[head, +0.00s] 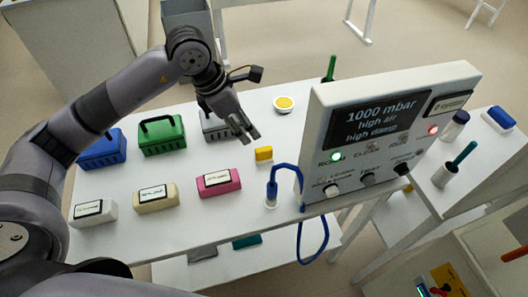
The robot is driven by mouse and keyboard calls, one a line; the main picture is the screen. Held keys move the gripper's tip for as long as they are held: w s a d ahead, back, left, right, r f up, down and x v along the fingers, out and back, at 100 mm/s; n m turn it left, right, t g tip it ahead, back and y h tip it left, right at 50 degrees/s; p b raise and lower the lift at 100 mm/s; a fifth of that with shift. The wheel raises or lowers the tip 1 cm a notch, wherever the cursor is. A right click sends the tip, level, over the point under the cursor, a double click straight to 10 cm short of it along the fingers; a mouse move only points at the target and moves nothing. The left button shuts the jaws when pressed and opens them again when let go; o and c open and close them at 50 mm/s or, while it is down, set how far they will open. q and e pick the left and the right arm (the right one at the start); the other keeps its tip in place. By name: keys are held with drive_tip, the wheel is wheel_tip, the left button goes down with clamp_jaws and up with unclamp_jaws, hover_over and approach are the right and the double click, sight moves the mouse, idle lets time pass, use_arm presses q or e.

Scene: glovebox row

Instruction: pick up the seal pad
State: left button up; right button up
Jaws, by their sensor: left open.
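No readable label names the seal pad, so I cannot tell for sure which thing it is. A small yellow block (264,154) lies nearer, left of the display panel. White (95,212), cream (156,197) and pink (219,181) labelled blocks stand in a row at the front. My left gripper (246,137) is open and empty, pointing down above the table, just behind and left of the yellow block and apart from it. My right gripper is out of view.
Blue (101,150) and green (163,137) handled boxes stand behind the blocks; a grey one (214,128) is partly hidden by my gripper. The display panel (380,130) rises on the right. A blue cable (287,166) loops at its left edge. Another table holds jars (446,174).

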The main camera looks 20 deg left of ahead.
sight(263, 149)
use_arm(q)
drive_tip(key=x, duration=0.3)
drive_tip(key=p+x, duration=0.1)
drive_tip(key=x, duration=0.2)
drive_tip(key=shift+w+d+f, duration=0.1)
drive_tip(key=shift+w+f, duration=0.2)
drive_tip(key=shift+d+f+p, duration=0.1)
drive_tip(key=shift+f+p, duration=0.15)
drive_tip(key=shift+p, duration=0.05)
drive_tip(key=p+x, duration=0.1)
drive_tip(key=x, duration=0.2)
drive_tip(key=shift+s+d+f+p, duration=0.1)
drive_tip(key=shift+f+p, duration=0.2)
drive_tip(key=shift+p, duration=0.05)
drive_tip(key=shift+d+f, duration=0.2)
drive_tip(key=shift+f, duration=0.35)
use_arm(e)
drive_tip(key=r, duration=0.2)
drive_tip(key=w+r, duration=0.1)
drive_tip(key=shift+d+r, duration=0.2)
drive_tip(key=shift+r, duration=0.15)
use_arm(q)
drive_tip(key=shift+c, duration=0.4)
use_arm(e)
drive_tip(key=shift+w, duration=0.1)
use_arm(q)
drive_tip(key=c, duration=0.4)
clamp_jaws()
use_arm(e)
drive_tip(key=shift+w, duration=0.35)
